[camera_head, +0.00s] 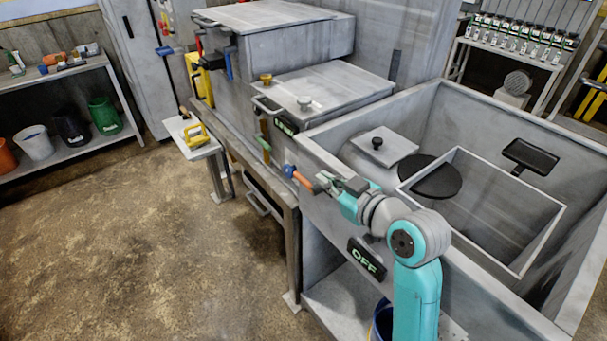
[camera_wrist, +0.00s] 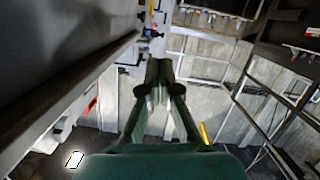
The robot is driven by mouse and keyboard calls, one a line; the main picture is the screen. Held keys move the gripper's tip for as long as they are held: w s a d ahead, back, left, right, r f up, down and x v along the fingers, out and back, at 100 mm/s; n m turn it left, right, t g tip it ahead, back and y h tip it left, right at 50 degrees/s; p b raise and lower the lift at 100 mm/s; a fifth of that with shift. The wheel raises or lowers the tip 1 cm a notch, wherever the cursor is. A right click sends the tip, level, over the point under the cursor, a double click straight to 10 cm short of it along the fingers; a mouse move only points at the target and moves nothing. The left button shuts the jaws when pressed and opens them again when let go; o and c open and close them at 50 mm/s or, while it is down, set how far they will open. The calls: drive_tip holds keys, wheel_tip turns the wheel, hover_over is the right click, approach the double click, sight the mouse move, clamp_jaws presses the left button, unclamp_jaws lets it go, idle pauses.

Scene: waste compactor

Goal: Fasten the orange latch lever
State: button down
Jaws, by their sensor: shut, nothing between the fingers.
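The orange latch lever (camera_head: 302,180) is a short orange bar with a blue round end, at the front edge of the grey compactor in the head view. It slants down to the right. My gripper (camera_head: 322,182) is shut and empty, its tips right beside the lever's lower right end. I cannot tell whether they touch. In the wrist view my gripper (camera_wrist: 158,68) has its fingers together and points away from the camera. I cannot clearly make out the lever in that view.
An open grey bin (camera_head: 435,100) with a rectangular inner box lies right of my arm. An OFF sign (camera_head: 366,259) is on the front below. A green lever (camera_head: 265,143) stands left of the orange one. Floor at left is clear.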

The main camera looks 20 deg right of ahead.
hover_over(304, 182)
wheel_tip(304, 182, down, 3)
drive_tip(key=shift+s+f, duration=0.2)
drive_tip(key=shift+f, duration=1.5)
drive_tip(key=shift+w, duration=0.2)
